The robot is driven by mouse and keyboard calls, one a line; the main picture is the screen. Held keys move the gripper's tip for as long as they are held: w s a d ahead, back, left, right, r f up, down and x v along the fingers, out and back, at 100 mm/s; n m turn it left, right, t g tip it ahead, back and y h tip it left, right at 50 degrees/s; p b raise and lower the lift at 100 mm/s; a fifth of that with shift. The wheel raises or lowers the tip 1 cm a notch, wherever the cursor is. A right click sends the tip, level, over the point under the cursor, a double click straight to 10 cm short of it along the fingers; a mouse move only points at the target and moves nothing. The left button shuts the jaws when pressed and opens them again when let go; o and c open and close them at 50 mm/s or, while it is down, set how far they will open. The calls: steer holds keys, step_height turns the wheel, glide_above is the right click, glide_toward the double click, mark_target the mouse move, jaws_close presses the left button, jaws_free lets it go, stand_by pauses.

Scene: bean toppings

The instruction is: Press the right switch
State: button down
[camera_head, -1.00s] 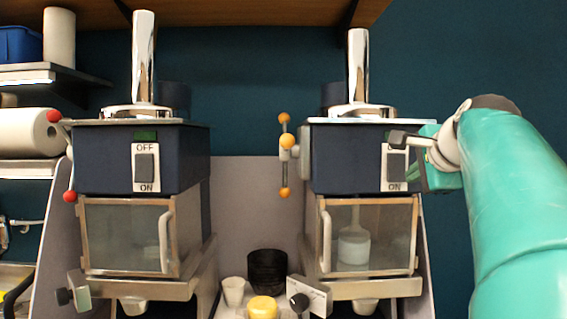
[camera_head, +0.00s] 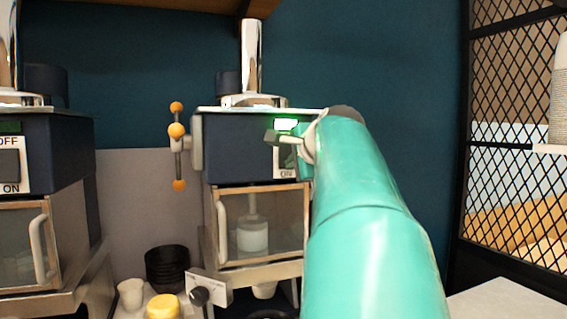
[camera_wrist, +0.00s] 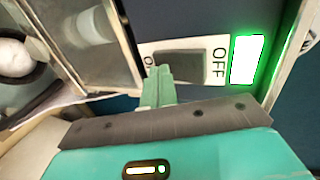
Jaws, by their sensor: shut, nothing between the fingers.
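The right switch is a dark rocker on a white plate on the right machine's blue housing (camera_head: 236,150). In the wrist view the rocker (camera_wrist: 188,67) lies between the OFF label and a partly hidden ON label. A lit green indicator (camera_head: 286,123) glows above the plate; it also shows in the wrist view (camera_wrist: 247,59). My gripper (camera_wrist: 160,80) is shut and empty, its tips at the ON end of the rocker. I cannot tell whether they touch it. In the head view my arm hides most of the switch. The left switch (camera_head: 9,166) is at the left edge.
Below the right housing is a glass-fronted box (camera_head: 262,235) with a handle. An orange-knobbed lever (camera_head: 177,145) stands at its left. Black bowls (camera_head: 167,267), a white cup (camera_head: 130,292) and a yellow-topped item (camera_head: 163,307) sit between the machines. A mesh panel (camera_head: 510,150) stands far right.

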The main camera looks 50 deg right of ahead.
steer(key=shift+r, duration=0.1)
steer(key=shift+r, duration=0.7)
steer(key=shift+s, duration=0.1)
